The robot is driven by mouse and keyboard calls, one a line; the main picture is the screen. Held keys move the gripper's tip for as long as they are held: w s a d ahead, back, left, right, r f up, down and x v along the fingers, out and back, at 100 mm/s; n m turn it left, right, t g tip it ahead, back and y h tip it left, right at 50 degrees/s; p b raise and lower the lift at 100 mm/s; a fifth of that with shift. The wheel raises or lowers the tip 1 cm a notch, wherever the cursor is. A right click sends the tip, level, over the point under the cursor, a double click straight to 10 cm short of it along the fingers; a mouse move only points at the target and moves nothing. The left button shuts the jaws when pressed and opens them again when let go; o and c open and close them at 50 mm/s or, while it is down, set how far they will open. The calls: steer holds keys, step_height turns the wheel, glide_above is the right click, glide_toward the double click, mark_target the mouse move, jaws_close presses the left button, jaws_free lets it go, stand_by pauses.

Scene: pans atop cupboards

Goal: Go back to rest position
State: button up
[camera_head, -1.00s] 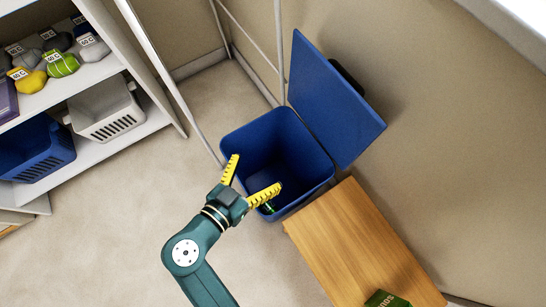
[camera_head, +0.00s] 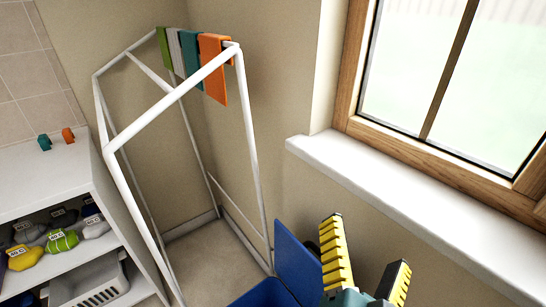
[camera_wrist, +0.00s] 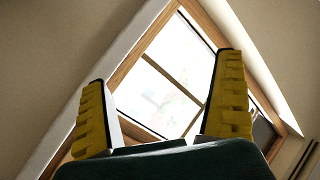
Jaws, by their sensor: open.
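My gripper (camera_head: 366,262) is at the lower right of the head view, with its yellow-padded fingers apart and pointing up. Nothing is between the fingers. In the wrist view the gripper (camera_wrist: 165,100) also shows spread fingers, with the window (camera_wrist: 170,75) behind them. The rest of my arm is mostly out of the picture.
The blue bin (camera_head: 266,293) with its raised lid (camera_head: 296,262) is beside and below my gripper. A white frame rack (camera_head: 252,150) with hanging cloths (camera_head: 213,70) stands left of it. A white shelf (camera_head: 45,185) is at the left. The window sill (camera_head: 400,195) is at the right.

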steer(key=s+a+r+n+t+y, duration=0.3)
steer(key=a+r+n+t+y, duration=0.25)
steer(key=r+n, duration=0.45)
step_height(320, 180, up, 38)
steer(key=p, duration=3.7)
steer(key=shift+a+y+p, duration=0.3)
steer(key=shift+y+p, duration=0.05)
steer(key=shift+w, duration=0.1)
